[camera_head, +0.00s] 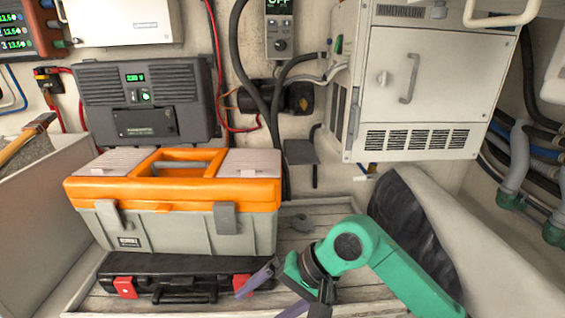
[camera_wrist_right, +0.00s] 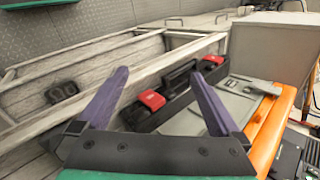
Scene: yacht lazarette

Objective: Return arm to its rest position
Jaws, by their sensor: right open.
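My right arm, green, comes in from the lower right in the head view. Its gripper (camera_head: 262,303) has purple fingers, spread apart near the right end of the black case. In the right wrist view the gripper (camera_wrist_right: 160,74) is open with nothing held between its fingers. The black case with red latches (camera_wrist_right: 175,92) lies beyond the fingertips there. My left gripper is not in view.
A white cabinet (camera_head: 440,90) hangs at upper right. A wooden-handled tool (camera_head: 22,142) lies at left.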

